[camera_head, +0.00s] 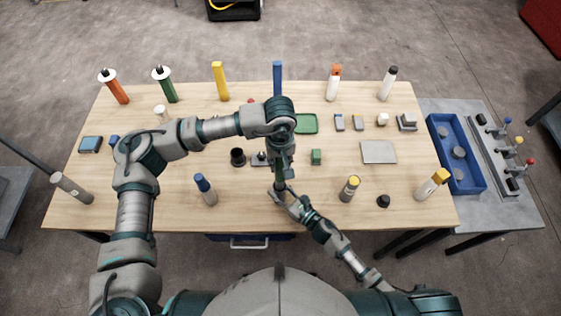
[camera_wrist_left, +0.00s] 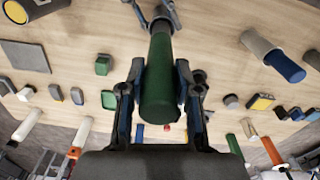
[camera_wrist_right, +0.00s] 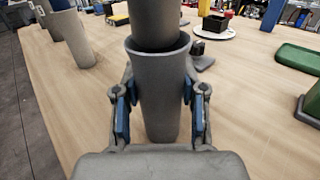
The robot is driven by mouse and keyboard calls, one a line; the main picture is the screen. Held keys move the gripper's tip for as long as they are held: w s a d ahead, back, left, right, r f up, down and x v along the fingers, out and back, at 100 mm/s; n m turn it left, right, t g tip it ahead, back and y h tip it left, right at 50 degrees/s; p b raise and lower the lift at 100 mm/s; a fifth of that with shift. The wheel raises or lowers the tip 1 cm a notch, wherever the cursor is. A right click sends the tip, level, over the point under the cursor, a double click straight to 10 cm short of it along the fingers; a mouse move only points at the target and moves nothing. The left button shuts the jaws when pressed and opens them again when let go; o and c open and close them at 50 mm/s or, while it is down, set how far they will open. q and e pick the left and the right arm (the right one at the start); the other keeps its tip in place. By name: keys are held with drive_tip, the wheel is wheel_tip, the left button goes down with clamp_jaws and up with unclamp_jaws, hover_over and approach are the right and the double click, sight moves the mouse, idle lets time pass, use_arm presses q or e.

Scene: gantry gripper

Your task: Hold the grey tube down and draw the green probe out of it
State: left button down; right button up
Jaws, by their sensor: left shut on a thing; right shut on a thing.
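The green probe (camera_wrist_left: 160,88) stands between the fingers of my left gripper (camera_wrist_left: 160,95), which is shut on it from above. The grey tube (camera_wrist_right: 165,100) stands upright on the table, and my right gripper (camera_wrist_right: 160,105) is shut around its sides. In the right wrist view a grey shaft (camera_wrist_right: 155,22) enters the tube's open mouth; its lower end is hidden inside. In the head view my left gripper (camera_head: 283,172) is above my right gripper (camera_head: 284,197) near the table's front edge, and the tube is mostly hidden there.
A green block (camera_head: 316,157), a black cup (camera_head: 237,157) and a yellow-topped cylinder (camera_head: 349,189) stand nearby. A blue-topped cylinder (camera_head: 206,190) stands to the left. A blue tray (camera_head: 434,122) lies on the side table. Bare wood lies between the objects.

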use_arm(q)
drive_tip(key=shift+r, duration=0.15)
drive_tip(key=shift+r, duration=1.4)
drive_tip(key=shift+r, duration=0.1)
drive_tip(key=shift+r, duration=1.4)
use_arm(e)
drive_tip(key=o, duration=1.2)
